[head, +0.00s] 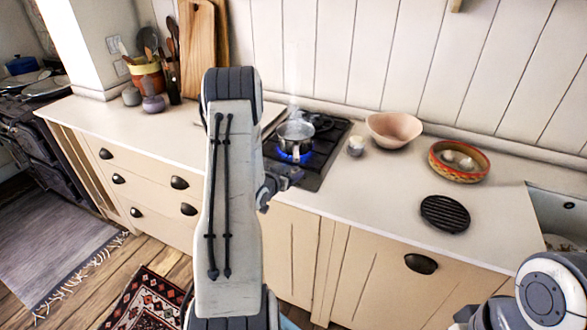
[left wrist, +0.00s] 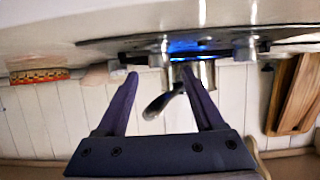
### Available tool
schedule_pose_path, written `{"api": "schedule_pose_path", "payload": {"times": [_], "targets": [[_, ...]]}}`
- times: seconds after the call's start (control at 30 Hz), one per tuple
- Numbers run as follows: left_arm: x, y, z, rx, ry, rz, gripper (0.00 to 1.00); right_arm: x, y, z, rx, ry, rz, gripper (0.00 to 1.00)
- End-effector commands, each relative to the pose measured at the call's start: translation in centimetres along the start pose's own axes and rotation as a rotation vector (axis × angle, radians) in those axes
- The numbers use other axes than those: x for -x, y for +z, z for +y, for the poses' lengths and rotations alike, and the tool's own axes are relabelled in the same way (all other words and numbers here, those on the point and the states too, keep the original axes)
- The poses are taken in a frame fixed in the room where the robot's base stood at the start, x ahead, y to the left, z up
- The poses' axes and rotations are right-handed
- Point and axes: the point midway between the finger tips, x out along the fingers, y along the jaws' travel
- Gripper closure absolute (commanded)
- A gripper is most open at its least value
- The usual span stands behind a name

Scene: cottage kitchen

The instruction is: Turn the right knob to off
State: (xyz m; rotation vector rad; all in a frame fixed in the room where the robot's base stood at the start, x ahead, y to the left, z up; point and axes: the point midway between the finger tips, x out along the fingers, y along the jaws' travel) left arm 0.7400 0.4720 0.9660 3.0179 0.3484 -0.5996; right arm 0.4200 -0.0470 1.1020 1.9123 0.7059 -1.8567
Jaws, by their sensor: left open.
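The black cooktop (head: 325,172) is set in the counter, with a steel pot (head: 296,132) over a lit blue flame (head: 292,157). In the left wrist view, which is upside down, two grey knobs stand at the cooktop's front edge. The right knob (left wrist: 163,46) is on the picture's left and the left knob (left wrist: 245,46) on its right. My left gripper (left wrist: 160,70) is open and empty, its fingertips pointing toward the right knob but apart from it. In the head view my left gripper (head: 284,177) is at the cooktop's front edge; the knobs cannot be made out there. My right gripper is out of view.
Right of the cooktop are a small white cup (head: 355,146), a pink bowl (head: 394,129), a patterned bowl (head: 459,161) and a black round trivet (head: 445,213). Cutting boards (head: 198,50) lean on the wall at left. The front counter between cooktop and trivet is clear.

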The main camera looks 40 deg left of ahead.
Motion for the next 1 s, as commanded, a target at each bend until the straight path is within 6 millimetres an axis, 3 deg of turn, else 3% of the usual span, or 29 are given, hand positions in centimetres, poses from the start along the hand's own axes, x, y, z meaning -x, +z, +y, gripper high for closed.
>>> {"api": "schedule_pose_path", "payload": {"times": [0.2,0.57,0.63,0.77,1.0], "targets": [[-2.8,-0.1,0.1,-0.001,0.002,0.000,0.31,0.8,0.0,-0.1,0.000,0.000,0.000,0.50],[-3.5,0.1,0.0,0.000,0.000,-0.001,0.31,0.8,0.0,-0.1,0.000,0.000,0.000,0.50],[-3.5,0.1,0.0,0.000,0.000,-0.001,0.50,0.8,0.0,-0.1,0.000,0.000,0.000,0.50],[-3.5,0.1,0.0,0.000,0.001,-0.001,1.00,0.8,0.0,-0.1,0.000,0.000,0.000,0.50],[-3.4,0.1,0.0,-0.004,0.010,0.000,1.00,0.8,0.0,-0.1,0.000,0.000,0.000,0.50]]}}
